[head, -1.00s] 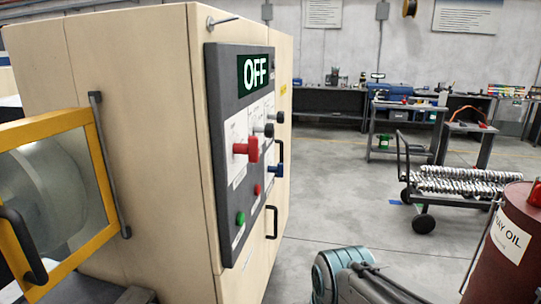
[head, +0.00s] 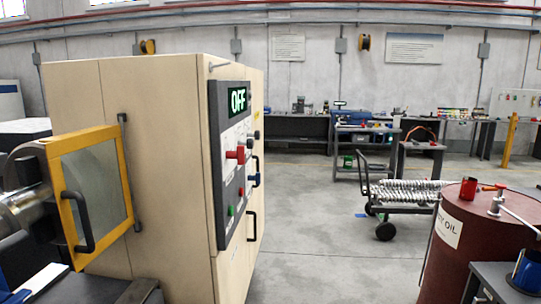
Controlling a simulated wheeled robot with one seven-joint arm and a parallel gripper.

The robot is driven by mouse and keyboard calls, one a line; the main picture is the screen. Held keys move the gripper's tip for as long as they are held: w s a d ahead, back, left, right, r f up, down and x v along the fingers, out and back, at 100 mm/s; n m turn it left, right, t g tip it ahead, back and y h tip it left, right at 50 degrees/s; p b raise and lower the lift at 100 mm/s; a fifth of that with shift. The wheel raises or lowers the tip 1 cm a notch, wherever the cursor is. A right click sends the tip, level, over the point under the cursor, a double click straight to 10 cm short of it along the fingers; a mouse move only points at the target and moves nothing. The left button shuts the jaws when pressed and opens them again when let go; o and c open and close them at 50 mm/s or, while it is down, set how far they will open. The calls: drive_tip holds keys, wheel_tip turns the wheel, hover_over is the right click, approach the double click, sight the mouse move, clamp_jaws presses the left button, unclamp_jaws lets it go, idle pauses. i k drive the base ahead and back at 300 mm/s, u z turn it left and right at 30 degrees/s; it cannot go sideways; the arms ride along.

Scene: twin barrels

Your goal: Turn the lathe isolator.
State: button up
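The tall cream lathe cabinet (head: 155,160) stands on the left. Its dark control panel (head: 222,200) faces right and is seen at a steep angle. The panel's display (head: 238,101) reads OFF. Below it a red knob (head: 236,154) sticks out, with a black knob (head: 256,135) and a blue knob (head: 254,180) farther along. A green button (head: 231,211) and a small red button (head: 242,192) sit lower. I cannot tell from labels which control is the isolator. My gripper is not in view.
A yellow-framed guard door (head: 127,187) is at the left. The floor (head: 320,250) between cabinet and barrel is clear.

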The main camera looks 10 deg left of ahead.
sight(239, 154)
drive_tip(key=z, duration=0.5)
drive_tip(key=i, duration=1.25)
drive_tip(key=u, duration=0.35)
